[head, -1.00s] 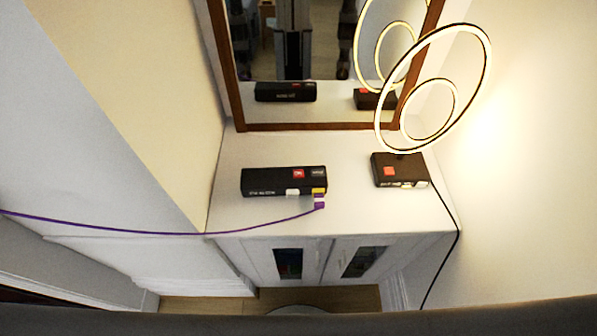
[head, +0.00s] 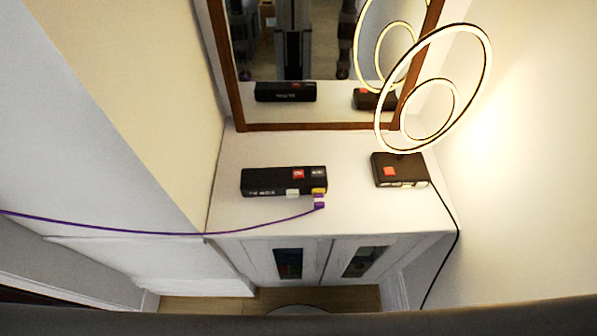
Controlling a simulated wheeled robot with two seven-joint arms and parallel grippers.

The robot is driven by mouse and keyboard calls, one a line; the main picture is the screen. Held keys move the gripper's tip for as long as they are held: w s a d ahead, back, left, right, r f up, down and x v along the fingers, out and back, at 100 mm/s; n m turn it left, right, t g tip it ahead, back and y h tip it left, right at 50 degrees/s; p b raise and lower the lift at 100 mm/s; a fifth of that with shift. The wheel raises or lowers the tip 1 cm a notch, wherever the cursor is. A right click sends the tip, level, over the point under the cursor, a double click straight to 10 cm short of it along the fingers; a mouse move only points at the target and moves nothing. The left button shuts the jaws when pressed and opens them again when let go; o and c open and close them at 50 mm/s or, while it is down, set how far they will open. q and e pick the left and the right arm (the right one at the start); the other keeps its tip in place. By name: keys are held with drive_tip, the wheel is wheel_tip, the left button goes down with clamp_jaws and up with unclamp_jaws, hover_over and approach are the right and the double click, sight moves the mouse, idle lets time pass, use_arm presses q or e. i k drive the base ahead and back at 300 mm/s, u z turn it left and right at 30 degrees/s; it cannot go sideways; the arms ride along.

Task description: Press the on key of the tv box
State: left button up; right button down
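The tv box (head: 258,181) is a long black box lying on the white cabinet top, left of the middle. White lettering on its front edge seems to read "TV BOX". A red key (head: 299,174) with a small white mark sits on its top, and a dark patch with pale marks lies right of it. I cannot read which is the on key. A white block and a yellow block show at its front right. A purple cable (head: 258,224) ends in a purple and white plug (head: 320,203) at the yellow block. Neither of my grippers is in view.
A second black box (head: 380,168) with a red patch stands at the right by the ring lamp (head: 483,75), and a black cord runs down from it. A brown-framed mirror (head: 300,127) stands behind. The white cabinet top (head: 345,215) is bare between the boxes.

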sight(297, 174)
drive_tip(key=z, duration=1.55)
drive_tip(key=k, duration=0.8)
drive_tip(key=u, duration=1.4)
drive_tip(key=i, duration=0.5)
drive_tip(key=u, duration=0.05)
